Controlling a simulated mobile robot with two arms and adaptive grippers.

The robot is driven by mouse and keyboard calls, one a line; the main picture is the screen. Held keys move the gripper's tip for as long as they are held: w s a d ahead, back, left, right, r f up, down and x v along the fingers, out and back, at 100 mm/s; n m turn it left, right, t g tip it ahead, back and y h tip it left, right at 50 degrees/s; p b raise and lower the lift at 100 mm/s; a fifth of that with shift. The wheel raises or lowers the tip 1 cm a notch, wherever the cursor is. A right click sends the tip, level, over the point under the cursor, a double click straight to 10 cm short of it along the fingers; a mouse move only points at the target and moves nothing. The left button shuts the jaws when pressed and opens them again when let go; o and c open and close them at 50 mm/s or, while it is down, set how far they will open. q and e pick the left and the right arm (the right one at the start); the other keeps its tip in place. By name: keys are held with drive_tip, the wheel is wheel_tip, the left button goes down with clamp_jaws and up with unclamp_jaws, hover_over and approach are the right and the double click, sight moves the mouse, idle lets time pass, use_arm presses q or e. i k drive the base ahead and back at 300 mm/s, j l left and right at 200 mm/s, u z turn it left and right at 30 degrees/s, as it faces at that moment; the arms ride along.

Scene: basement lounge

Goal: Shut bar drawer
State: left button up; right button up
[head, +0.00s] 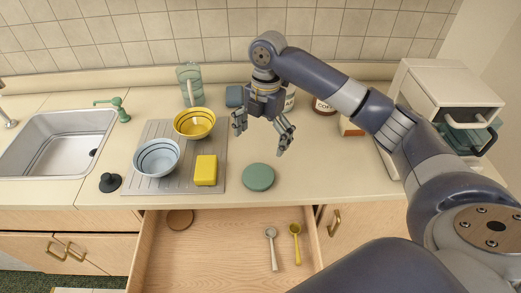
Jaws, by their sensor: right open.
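The bar drawer (220,246) is pulled out below the counter's front edge. Its light wood inside shows, with a silver spoon-like utensil (272,248), a yellow one (296,243) and a round brown disc (180,219) in it. The drawer's front panel and handle are outside the view. My right gripper (259,137) is open and empty, above the counter behind the drawer, pointing down, well apart from the drawer. My left gripper is not in view.
On the counter (320,185) are a green disc (258,177), a grey mat (150,187) with a blue bowl (157,157), yellow bowl (194,123) and yellow block (206,170). A sink (60,140) lies left. A cream appliance (440,95) stands right.

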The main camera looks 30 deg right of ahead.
sight(223, 250)
drive_tip(key=k+l, duration=0.25)
drive_tip(key=k, duration=0.2)
drive_tip(key=k+l, duration=0.25)
drive_tip(key=k, duration=0.25)
drive_tip(key=k+l, duration=0.3)
drive_tip(key=k, duration=0.15)
